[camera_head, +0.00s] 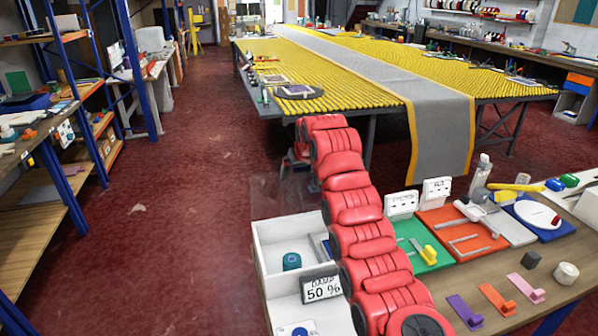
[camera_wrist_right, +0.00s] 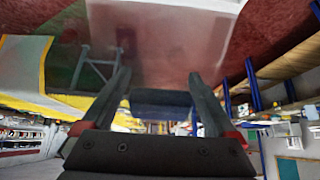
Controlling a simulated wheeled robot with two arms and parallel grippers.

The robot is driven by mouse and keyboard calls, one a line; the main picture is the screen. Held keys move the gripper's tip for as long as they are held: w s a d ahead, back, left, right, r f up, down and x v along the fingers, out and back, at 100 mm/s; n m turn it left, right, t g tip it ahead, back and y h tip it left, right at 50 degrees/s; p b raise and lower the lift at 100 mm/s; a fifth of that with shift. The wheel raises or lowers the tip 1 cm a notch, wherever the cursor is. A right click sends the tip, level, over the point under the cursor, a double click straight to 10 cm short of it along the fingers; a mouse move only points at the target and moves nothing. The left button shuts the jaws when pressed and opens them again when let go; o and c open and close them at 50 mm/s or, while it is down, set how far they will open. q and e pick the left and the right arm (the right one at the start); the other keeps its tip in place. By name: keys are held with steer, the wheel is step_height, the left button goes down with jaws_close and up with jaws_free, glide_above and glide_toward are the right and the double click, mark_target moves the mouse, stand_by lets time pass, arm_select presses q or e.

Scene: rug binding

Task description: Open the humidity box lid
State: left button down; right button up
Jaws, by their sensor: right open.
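The humidity box (camera_head: 287,230) is a white open-topped box at the bottom centre of the head view, with a 50 % display (camera_head: 322,289) in it. A faint see-through panel, apparently its lid (camera_head: 278,195), stands raised at the box's far side. The lid also seems to fill the upper middle of the right wrist view (camera_wrist_right: 160,45). My right gripper (camera_wrist_right: 160,80) is open, with a dark blue-grey bar (camera_wrist_right: 160,97) between its fingers; I cannot tell whether they touch it. In the head view my red arm mostly hides that gripper. My left gripper is out of view.
The box holds a teal jar (camera_head: 291,261). The red floor (camera_head: 170,220) left of the box is clear.

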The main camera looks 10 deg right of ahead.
steer(key=shift+s+r, duration=0.15)
steer(key=shift+s+r, duration=0.25)
steer(key=shift+r, duration=0.15)
steer(key=b+v, duration=0.4)
steer(key=v, duration=1.2)
steer(key=shift+s, duration=0.15)
